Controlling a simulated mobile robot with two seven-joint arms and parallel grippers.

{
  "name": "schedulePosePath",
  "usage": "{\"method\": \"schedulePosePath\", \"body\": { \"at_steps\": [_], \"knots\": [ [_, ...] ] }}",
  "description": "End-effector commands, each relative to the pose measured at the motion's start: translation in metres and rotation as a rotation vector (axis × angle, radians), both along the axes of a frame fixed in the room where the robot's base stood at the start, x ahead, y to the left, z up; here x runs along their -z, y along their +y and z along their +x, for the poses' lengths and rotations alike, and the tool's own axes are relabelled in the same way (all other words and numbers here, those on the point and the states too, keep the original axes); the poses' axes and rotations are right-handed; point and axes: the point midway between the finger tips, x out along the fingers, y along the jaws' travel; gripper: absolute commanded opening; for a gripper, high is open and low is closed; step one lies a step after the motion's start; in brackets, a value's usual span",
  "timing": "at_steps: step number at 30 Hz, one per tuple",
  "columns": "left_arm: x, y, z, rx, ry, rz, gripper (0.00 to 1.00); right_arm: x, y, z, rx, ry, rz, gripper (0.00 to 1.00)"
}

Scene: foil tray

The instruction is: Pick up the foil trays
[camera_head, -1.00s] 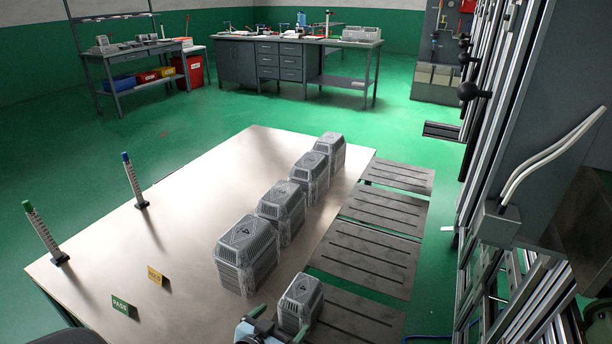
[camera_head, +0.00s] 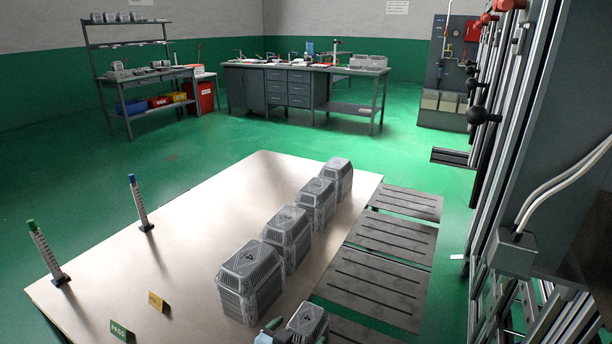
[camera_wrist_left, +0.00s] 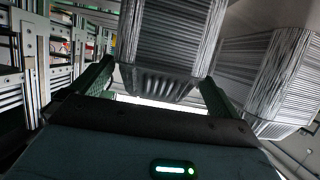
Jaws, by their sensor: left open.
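Several tall stacks of grey ribbed foil trays stand in a row on the pale table (camera_head: 190,230); the nearest big stack (camera_head: 250,283) is left of my left gripper. A smaller foil tray piece (camera_head: 307,322) shows at the bottom edge of the head view, partly cut off. My left gripper (camera_head: 287,330) is beside it, mostly below the frame. In the left wrist view my left gripper (camera_wrist_left: 160,78) is open, with ribbed foil trays (camera_wrist_left: 170,40) between or just beyond its fingers. I cannot tell whether the fingers touch them. My right gripper is out of view.
Dark slatted panels (camera_head: 375,278) lie along the table's right side. A metal frame (camera_head: 500,180) rises on the right. Green PASS (camera_head: 118,330) and yellow (camera_head: 156,301) signs and two upright posts (camera_head: 47,252) (camera_head: 140,203) stand at left. The table's middle is clear.

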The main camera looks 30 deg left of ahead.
Motion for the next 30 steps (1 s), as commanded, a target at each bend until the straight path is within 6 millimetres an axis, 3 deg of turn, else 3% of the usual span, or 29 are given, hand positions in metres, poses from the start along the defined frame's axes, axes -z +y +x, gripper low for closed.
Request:
{"method": "schedulePosePath", "body": {
  "at_steps": [6, 17, 26, 30],
  "knots": [
    [0.012, -0.001, 0.026, 0.000, 0.001, 0.000, 1.00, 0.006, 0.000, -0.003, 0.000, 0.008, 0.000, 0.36],
    [0.013, 0.000, 0.031, 0.000, 0.000, 0.000, 0.99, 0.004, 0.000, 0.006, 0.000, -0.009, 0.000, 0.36],
    [0.013, 0.000, 0.031, 0.000, 0.001, 0.000, 0.59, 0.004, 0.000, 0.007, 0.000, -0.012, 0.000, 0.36],
    [0.012, 0.000, 0.031, 0.000, -0.002, 0.000, 0.57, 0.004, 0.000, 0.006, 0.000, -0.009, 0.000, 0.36]
  ]
}}
